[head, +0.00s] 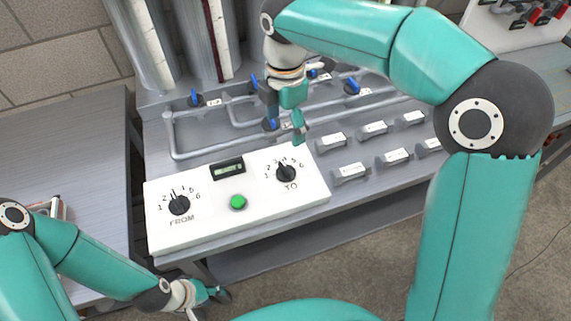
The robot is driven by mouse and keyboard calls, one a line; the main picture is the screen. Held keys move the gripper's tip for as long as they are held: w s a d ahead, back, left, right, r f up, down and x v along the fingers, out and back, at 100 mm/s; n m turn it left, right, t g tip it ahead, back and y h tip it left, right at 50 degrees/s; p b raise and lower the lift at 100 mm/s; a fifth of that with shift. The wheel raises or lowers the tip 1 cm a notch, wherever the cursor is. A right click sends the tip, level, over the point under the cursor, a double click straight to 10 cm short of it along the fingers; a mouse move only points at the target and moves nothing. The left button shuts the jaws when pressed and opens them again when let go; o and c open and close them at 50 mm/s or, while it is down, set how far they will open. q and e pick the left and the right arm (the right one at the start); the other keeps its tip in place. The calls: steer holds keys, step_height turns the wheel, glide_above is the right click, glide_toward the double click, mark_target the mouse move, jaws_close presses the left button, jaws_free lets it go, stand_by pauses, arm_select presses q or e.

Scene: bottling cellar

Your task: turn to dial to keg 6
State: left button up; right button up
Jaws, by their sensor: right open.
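The TO dial (285,174) is a black knob on the right part of a white control panel (205,232), ringed by numbers with 6 at its right. Its pointer looks roughly upward, among the middle numbers; the exact number is too small to tell. My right gripper (298,122) is open above and behind the TO dial, apart from it as far as I can see, with its fingers pointing down. My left gripper (212,297) hangs low in front of the panel, away from both dials; its finger opening is unclear.
The FROM dial (179,204), a green button (238,202) and a small display (228,169) share the panel. Behind are grey pipes (205,151) with blue-handled valves (195,97). Several labelled grey blocks (349,173) stand to the right. A grey table (62,150) is at left.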

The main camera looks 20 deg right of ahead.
mark_target(285, 167)
step_height(285, 167, down, 14)
steer(key=shift+f, duration=0.25)
steer(key=shift+c, duration=0.3)
steer(key=c, duration=1.1)
